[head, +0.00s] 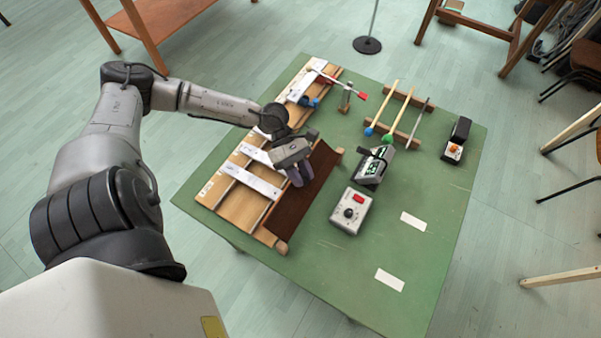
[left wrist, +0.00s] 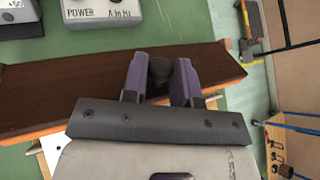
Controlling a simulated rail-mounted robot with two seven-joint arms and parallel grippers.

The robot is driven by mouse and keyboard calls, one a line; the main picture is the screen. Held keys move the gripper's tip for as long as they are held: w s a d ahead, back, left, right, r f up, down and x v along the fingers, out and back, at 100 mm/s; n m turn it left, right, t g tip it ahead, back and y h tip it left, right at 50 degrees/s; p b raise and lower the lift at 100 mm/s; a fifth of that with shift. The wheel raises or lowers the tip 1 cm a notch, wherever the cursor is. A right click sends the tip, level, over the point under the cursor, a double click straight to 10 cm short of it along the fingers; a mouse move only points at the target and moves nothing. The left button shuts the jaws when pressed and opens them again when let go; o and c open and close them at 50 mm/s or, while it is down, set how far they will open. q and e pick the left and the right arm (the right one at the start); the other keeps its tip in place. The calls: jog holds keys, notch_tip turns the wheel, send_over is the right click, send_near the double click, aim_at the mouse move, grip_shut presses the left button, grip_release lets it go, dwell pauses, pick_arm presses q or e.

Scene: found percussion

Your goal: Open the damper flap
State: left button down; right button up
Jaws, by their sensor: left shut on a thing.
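The damper flap (head: 308,192) is a long dark brown board along the right side of the pale wooden frame (head: 240,205) on the green table. In the left wrist view the flap (left wrist: 60,95) runs across the picture behind my fingers. My left gripper (head: 297,178) is over the flap's middle. In the left wrist view its two purple-grey fingers (left wrist: 160,85) are shut on a dark round knob (left wrist: 160,68) at the flap. The flap looks slanted, but its exact angle is hard to tell. My right gripper is not in view.
A grey box with a red switch (head: 351,211) and a device with a lit display (head: 373,166) stand right of the flap. Mallets lie on a wooden rack (head: 400,115) behind, and a black pedal (head: 457,138) is farther right. The table's front right (head: 345,270) is mostly clear.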

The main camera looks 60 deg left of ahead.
pick_arm(q)
jog(key=c, duration=1.1)
grip_release()
jog(key=shift+o, duration=0.9)
jog(key=p+v, duration=0.3)
jog(key=v, duration=1.1)
